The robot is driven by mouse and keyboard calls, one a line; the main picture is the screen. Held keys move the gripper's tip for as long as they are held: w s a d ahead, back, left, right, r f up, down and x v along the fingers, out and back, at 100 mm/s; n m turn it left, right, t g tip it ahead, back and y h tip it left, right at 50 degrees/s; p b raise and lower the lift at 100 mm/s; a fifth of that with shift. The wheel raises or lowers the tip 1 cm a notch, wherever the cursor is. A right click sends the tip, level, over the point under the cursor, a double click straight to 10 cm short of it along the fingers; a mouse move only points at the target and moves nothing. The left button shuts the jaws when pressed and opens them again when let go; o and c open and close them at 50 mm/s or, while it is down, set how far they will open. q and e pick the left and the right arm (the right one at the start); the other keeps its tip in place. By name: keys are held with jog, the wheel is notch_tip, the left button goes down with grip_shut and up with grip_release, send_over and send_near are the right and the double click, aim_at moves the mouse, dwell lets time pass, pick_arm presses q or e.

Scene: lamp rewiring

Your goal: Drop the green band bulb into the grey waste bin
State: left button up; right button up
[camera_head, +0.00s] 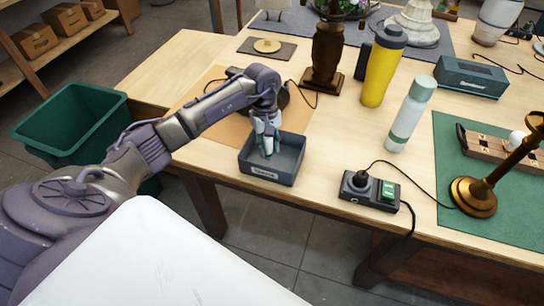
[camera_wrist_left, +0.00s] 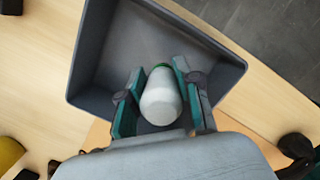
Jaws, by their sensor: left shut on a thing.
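The grey waste bin (camera_head: 283,176) is a small open box with a label on its front, standing at the table's front edge. In the left wrist view the bin (camera_wrist_left: 128,38) shows an empty floor beyond my fingers. My left gripper (camera_head: 267,148) points down over the bin's opening, fingertips at or within its rim. In the left wrist view my left gripper (camera_wrist_left: 157,82) is shut on the green band bulb (camera_wrist_left: 161,101), a white bulb with a green ring at its far end. I cannot tell whether the bulb touches the bin. My right gripper is not in view.
A black socket box (camera_head: 370,190) with a cable lies right of the bin. A yellow bottle (camera_head: 381,72), a pale bottle (camera_head: 408,122) and a dark wooden lamp base (camera_head: 327,55) stand behind. A large green bin (camera_head: 72,120) stands left of the table.

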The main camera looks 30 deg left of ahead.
pick_arm(q)
jog(key=o, duration=1.2)
jog(key=shift+c, duration=0.2)
jog(key=r, duration=0.4)
jog(key=a+r, duration=0.1)
jog(key=r, duration=0.3)
jog(key=w+r, duration=0.1)
jog(key=r, duration=0.3)
jog(key=shift+a, duration=0.25)
